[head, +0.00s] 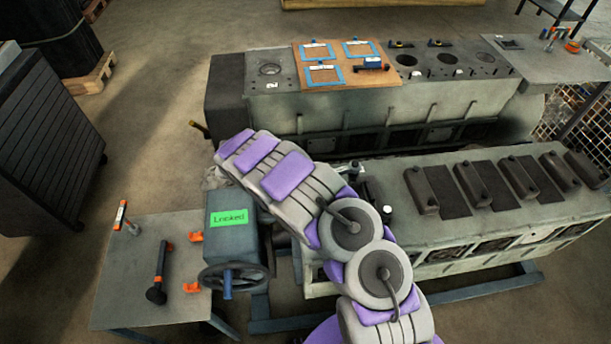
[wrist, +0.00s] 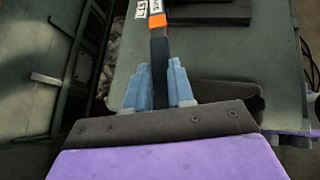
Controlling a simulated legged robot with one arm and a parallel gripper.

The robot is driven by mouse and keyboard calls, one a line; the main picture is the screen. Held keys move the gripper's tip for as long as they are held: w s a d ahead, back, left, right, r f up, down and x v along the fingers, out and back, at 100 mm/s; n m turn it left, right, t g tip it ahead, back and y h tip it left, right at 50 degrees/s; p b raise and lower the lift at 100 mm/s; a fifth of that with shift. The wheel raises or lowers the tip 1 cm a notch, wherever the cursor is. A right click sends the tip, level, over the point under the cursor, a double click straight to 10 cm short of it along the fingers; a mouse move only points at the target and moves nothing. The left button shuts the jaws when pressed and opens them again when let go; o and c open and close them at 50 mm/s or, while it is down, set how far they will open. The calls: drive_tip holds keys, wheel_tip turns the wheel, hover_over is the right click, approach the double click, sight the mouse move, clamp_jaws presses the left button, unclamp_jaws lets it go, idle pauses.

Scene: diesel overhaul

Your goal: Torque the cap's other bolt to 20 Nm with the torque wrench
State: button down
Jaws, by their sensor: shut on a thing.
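In the wrist view, my gripper (wrist: 160,88) has its blue fingers shut on the black handle of a tool that looks like the torque wrench (wrist: 158,50). The tool has an orange band and a white-and-black label above the fingers, and its far end runs out of the top of the picture. In the head view my arm reaches up and left over the near engine block (head: 450,205), and I cannot make out the gripper or the held tool there. The cap and its bolts cannot be made out in either view.
A box with a handwheel (head: 232,278) bears a green "Locked" label (head: 230,217). The side table (head: 120,310) holds a black-and-orange tool (head: 158,275), another orange-handled tool (head: 121,215) and orange brackets (head: 192,287). A second engine block (head: 440,100) with a brown board (head: 300,58) stands behind.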

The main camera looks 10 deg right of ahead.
drive_tip(key=shift+w+a, duration=0.15)
drive_tip(key=shift+w, duration=0.3)
idle(0.4)
drive_tip(key=shift+w+m, duration=0.1)
drive_tip(key=shift+m, duration=0.2)
drive_tip(key=shift+s, duration=0.7)
drive_tip(key=shift+r+p, duration=0.9)
drive_tip(key=shift+r, duration=0.95)
wheel_tip(320, 180, up, 6)
drive_tip(key=p, duration=0.3)
